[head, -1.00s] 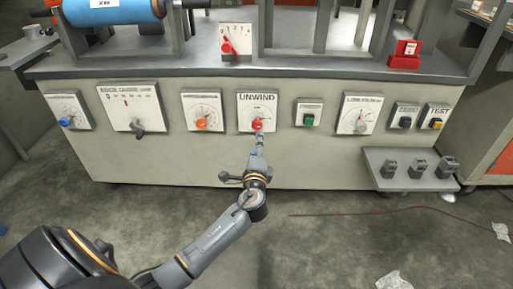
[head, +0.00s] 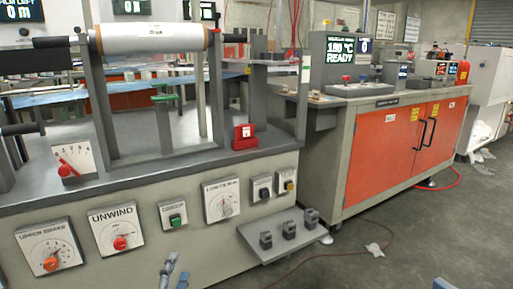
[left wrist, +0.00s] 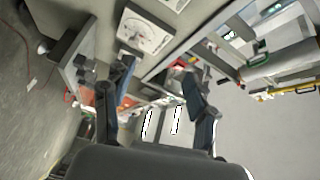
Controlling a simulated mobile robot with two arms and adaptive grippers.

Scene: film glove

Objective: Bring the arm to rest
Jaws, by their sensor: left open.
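My left gripper (head: 174,271) shows at the bottom edge of the head view, in front of the cabinet face, below and to the right of the UNWIND dial (head: 117,228) with its red knob. The rest of my left arm is out of that view. In the left wrist view my left gripper (left wrist: 160,82) has its two dark fingers spread wide with nothing between them. A white dial plate (left wrist: 147,35) shows beyond the fingers there, apart from them.
The grey machine cabinet carries a green button (head: 174,217), another dial (head: 222,200) and a low shelf (head: 262,250) with several small dark blocks. An orange-doored cabinet (head: 385,158) stands at the right. A thin cable lies on the otherwise mostly open floor (head: 420,235).

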